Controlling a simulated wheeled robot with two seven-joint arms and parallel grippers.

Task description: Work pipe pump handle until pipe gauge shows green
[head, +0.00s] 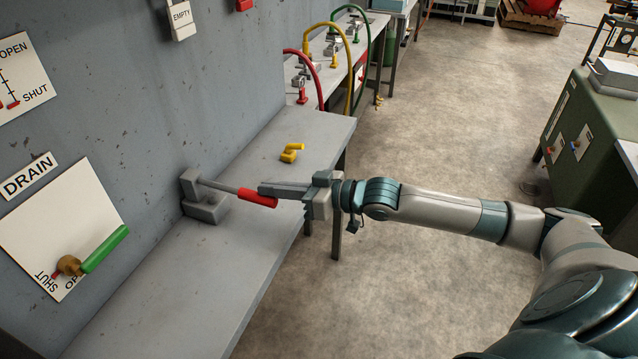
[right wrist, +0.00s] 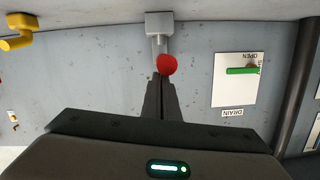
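The pump (head: 207,208) is a grey block on the grey bench against the wall. Its handle is a grey rod with a red grip (head: 258,197), pointing out from the wall and nearly level. My right gripper (head: 262,188) reaches in from the right, its fingertips at the outer end of the red grip, slightly above it. In the right wrist view, which is upside down, the fingers (right wrist: 161,82) are together beside the round red end (right wrist: 166,64), not around it. I cannot tell whether they touch. The pipe gauge and my left gripper are not in view.
A yellow valve handle (head: 291,153) lies farther along the bench. A DRAIN plate (head: 62,228) with a green lever (head: 105,249) is on the wall at left. Red, yellow and green hoses (head: 345,45) stand on a farther bench. Open floor (head: 440,130) lies to the right.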

